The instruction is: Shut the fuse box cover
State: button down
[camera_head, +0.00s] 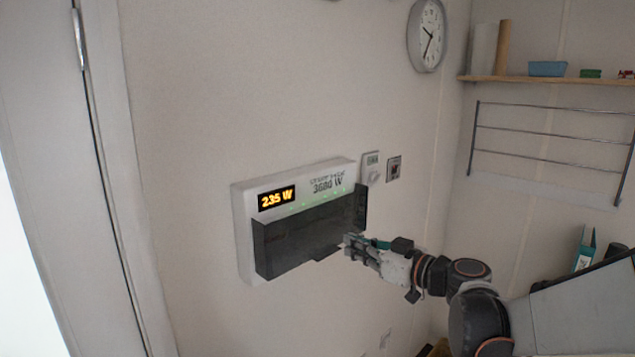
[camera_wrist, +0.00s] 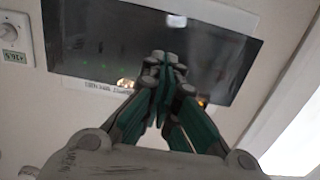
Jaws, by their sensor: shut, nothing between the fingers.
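The fuse box (camera_head: 245,235) is a white unit on the wall with a lit orange display and a row of green lights. Its dark see-through cover (camera_head: 300,235) lies over the lower front and seems to stand out from the box; I cannot tell by how much. The cover (camera_wrist: 90,35) fills the upper part of the wrist view, which shows the box upside down. My gripper (camera_head: 352,243) is shut and empty, in front of the cover's right part. In the wrist view its fingertips (camera_wrist: 164,62) overlap the cover; contact cannot be told.
A thermostat dial (camera_head: 372,168) and a small switch plate (camera_head: 394,168) are on the wall right of the box. A clock (camera_head: 427,35), a shelf (camera_head: 545,79) and a wire rack (camera_head: 550,137) are farther right. A door frame (camera_head: 105,150) stands left; the wall between is bare.

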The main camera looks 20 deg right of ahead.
jog(key=w+a+f+b, duration=0.2)
jog(key=w+f+b, duration=0.2)
jog(key=f+b, duration=0.1)
jog(key=shift+w+a+f+t+y+b, duration=0.3)
jog(key=shift+f+t, duration=0.1)
jog(key=shift+f, duration=0.25)
jog(key=shift+s, duration=0.1)
